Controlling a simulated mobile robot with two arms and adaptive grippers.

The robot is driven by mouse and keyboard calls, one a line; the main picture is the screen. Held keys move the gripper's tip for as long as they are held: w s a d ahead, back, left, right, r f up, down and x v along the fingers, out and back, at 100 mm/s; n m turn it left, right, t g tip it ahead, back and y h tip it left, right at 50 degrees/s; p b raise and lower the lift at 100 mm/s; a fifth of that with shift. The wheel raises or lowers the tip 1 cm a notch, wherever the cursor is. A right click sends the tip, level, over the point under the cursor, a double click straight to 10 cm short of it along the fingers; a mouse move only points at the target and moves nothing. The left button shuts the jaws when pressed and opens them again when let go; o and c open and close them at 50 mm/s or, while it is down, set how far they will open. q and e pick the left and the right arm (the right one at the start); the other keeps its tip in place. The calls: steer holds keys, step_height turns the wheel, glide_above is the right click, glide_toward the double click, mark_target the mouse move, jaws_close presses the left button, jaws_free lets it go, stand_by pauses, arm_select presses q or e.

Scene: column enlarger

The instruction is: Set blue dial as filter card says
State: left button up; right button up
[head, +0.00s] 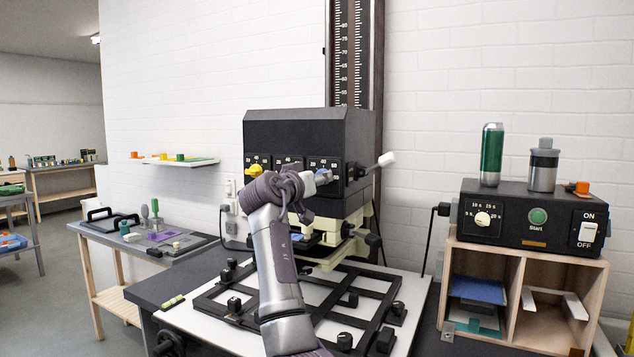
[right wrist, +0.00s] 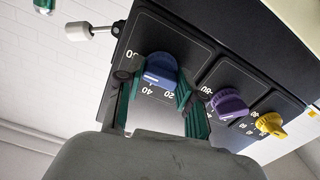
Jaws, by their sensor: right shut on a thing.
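The blue dial (head: 323,176) is on the right end of the black enlarger head's front panel. In the right wrist view the blue dial (right wrist: 157,70) sits between the two green-padded fingers of my right gripper (right wrist: 155,88), which is shut on it. Its white mark lies on the side near the printed 40; the exact setting is unclear. The purple dial (right wrist: 229,103) and yellow dial (right wrist: 270,123) are beside it. In the head view my right gripper (head: 316,180) hides the purple dial, and the yellow dial (head: 253,170) shows. I cannot make out a filter card.
A lever with a white knob (head: 386,159) sticks out just right of the blue dial. The enlarger's easel frame (head: 215,310) lies below. A timer box (head: 521,213) stands on a wooden shelf at right. A side table (head: 110,235) holds tools at left.

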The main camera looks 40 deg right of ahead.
steer(key=shift+f, duration=0.25)
stand_by(0.3)
steer(key=o, duration=1.1)
steer(key=shift+o, duration=0.2)
steer(key=shift+r, duration=0.1)
steer(key=shift+r, duration=0.1)
steer(key=v, duration=1.2)
